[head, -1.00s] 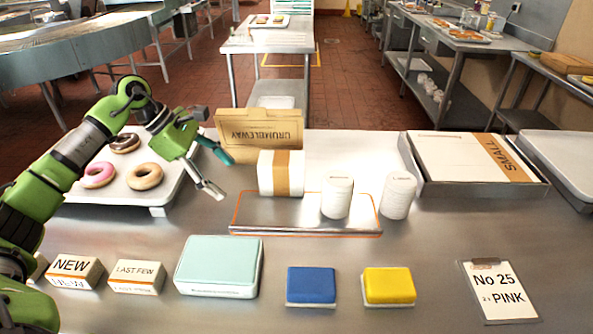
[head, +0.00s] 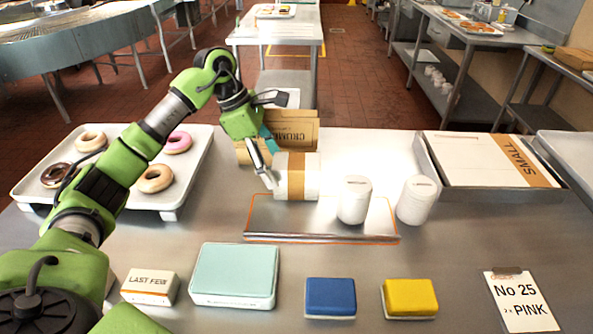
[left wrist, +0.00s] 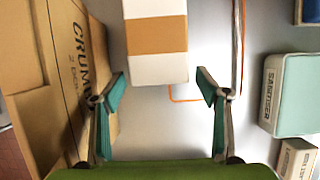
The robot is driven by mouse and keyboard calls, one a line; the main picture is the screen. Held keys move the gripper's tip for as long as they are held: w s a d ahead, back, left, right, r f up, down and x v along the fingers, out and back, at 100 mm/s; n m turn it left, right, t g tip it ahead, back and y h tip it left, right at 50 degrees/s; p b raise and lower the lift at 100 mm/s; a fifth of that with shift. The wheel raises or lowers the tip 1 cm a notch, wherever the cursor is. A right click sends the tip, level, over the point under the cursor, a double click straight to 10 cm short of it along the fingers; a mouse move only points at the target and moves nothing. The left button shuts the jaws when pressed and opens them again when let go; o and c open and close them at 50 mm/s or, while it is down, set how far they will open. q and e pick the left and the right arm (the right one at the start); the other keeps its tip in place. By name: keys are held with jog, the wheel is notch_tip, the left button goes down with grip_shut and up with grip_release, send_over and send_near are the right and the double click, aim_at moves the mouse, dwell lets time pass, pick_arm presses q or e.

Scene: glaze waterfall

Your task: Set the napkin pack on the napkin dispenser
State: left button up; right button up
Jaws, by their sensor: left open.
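The napkin pack (head: 311,178), a white block with a brown band, stands at the back left of a low metal slab outlined in orange (head: 290,219), which may be the napkin dispenser. My left gripper (head: 270,163) is open, at the pack's left side in the head view. In the left wrist view, the pack (left wrist: 157,70) lies ahead of the open fingers (left wrist: 161,84), roughly centred between them, with nothing gripped. Whether the pack rests on the slab or just behind it is hard to tell. My right gripper is out of view.
A cardboard box (head: 292,120) stands close behind the pack. A donut tray (head: 187,192) is left, a shallow box (head: 480,160) right. A mint box (head: 235,272) and blue and yellow blocks are in front.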

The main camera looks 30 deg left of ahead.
aim_at(293, 160)
pick_arm(q)
jog(key=d, duration=0.1)
jog(key=w+d, duration=0.1)
jog(key=w+d+p, duration=0.1)
jog(key=d, duration=0.1)
jog(key=shift+r, duration=0.1)
jog(key=shift+w+d, duration=0.15)
jog(key=shift+d, duration=0.15)
jog(key=p+x, duration=0.1)
jog(key=x, duration=0.3)
jog(key=shift+d+f, duration=0.25)
jog(key=shift+d, duration=0.1)
jog(key=shift+w+f, duration=0.15)
jog(key=shift+f, duration=0.2)
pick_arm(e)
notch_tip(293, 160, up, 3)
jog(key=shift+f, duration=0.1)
pick_arm(q)
jog(key=shift+f, duration=0.2)
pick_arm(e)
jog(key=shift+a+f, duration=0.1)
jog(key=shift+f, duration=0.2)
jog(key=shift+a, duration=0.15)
pick_arm(q)
jog(key=c, duration=1.3)
jog(key=shift+c, duration=0.4)
